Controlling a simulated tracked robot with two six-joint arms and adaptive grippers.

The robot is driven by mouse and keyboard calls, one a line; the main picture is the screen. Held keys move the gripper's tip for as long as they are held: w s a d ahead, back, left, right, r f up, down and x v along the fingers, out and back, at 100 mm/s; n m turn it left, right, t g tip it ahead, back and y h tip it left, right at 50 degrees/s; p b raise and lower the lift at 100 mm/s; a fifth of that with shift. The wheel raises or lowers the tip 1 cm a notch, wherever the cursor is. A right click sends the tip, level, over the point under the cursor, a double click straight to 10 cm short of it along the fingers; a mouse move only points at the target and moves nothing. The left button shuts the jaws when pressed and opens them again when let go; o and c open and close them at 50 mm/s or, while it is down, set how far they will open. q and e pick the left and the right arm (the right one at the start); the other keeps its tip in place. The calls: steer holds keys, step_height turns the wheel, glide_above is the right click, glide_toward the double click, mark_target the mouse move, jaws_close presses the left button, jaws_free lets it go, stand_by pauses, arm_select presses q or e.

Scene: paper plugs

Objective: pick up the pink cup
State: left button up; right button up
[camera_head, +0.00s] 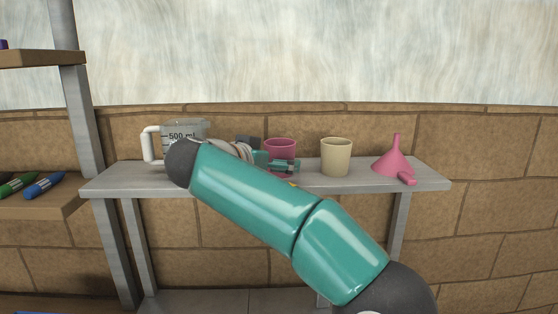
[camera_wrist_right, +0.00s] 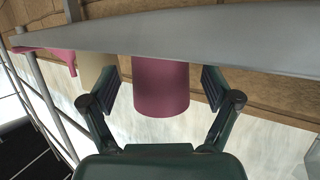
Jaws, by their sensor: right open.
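The pink cup (camera_head: 281,148) stands upright on the grey shelf (camera_head: 230,187), partly hidden by my right gripper (camera_head: 283,164). In the right wrist view, which is turned upside down, the pink cup (camera_wrist_right: 160,88) lies between the two spread fingers of my right gripper (camera_wrist_right: 158,90). Both fingers appear apart from the cup, with a gap on each side. My right arm crosses the head view from the lower right and reaches the shelf from the left of the cup. My left gripper is not in view.
A cream cup (camera_head: 336,158) stands just right of the pink cup. A pink funnel (camera_head: 394,160) is farther right. A measuring jug (camera_head: 186,132) stands at the left behind my arm. Markers (camera_head: 44,185) lie on a wooden rack at the far left. A brick wall backs the shelf.

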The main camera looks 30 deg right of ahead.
steer(key=shift+w+d+f, duration=0.15)
steer(key=shift+w+d, duration=0.05)
steer(key=shift+d, duration=0.15)
steer(key=c, duration=1.2)
steer(key=shift+r, duration=0.2)
steer(key=shift+c, duration=0.2)
step_height(320, 180, up, 18)
steer(key=p, duration=1)
steer(key=shift+f, duration=0.25)
